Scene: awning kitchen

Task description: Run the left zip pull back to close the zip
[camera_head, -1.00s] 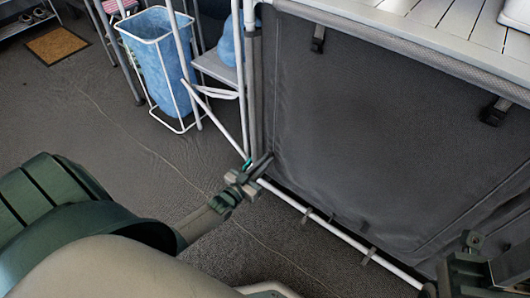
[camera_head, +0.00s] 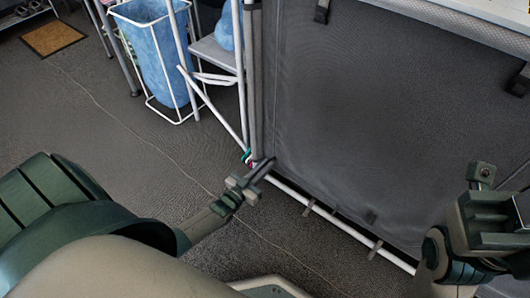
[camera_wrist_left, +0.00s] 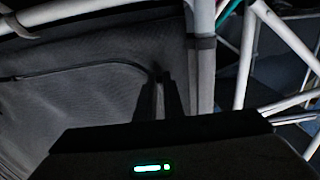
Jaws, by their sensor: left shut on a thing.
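The dark grey fabric panel (camera_head: 370,110) hangs from the counter down to a white bottom rail (camera_head: 330,217). My left gripper (camera_head: 268,163) is at the panel's lower left corner, beside the upright post, with its fingers close together. In the left wrist view its fingers (camera_wrist_left: 160,97) point at the fabric where a dark curved seam line (camera_wrist_left: 85,70), which looks like the zip, ends. The zip pull itself is hidden between the fingers. Part of my right arm (camera_head: 475,235) shows at the right edge; whether its fingers are open cannot be made out.
A white wire basket with a blue liner (camera_head: 160,60) stands left of the post. A brown doormat (camera_head: 53,38) lies at the far left.

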